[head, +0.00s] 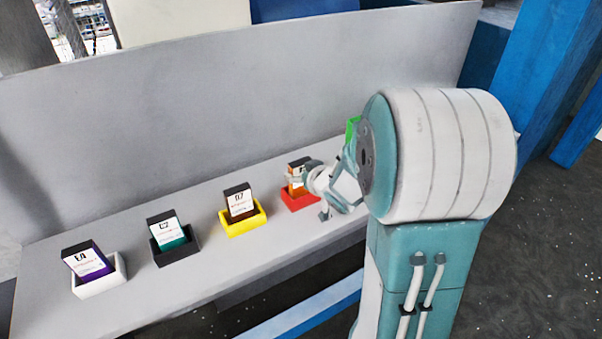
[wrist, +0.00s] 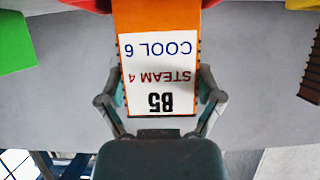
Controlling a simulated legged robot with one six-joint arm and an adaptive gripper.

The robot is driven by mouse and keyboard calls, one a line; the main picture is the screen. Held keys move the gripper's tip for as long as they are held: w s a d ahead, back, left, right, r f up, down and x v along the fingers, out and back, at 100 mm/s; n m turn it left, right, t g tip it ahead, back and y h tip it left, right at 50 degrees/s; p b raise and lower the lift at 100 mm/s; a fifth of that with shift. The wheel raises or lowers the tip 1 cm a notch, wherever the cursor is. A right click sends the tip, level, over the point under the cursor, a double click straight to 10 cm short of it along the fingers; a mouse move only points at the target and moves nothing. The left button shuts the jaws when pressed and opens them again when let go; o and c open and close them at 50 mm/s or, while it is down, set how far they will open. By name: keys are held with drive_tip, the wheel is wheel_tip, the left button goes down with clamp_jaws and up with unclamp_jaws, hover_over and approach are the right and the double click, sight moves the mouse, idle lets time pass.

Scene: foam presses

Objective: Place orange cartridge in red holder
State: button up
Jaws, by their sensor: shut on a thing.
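The orange cartridge (wrist: 160,62) has a white label reading B5, STEAM 4, COOL 6. It also shows in the head view (head: 296,188), partly hidden by my arm. My gripper (wrist: 158,100) is shut on it, with one finger at each side. The red holder (head: 302,202) stands on the table right under the cartridge. In the wrist view only slivers of red show at the top edge, behind the cartridge's far end. The cartridge's lower end is at the holder, but I cannot tell whether it is seated inside.
To the left stand a yellow holder (head: 245,226) with a brown cartridge, a black holder (head: 176,251) with a teal one, and a white holder (head: 101,281) with a purple one. A green holder (wrist: 12,42) stands on the other side. A grey wall (head: 200,110) runs behind the table.

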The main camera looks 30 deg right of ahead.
drive_tip(key=shift+d+f, duration=0.25)
drive_tip(key=shift+f, duration=0.05)
drive_tip(key=o, duration=0.9)
drive_tip(key=shift+a+f, duration=0.1)
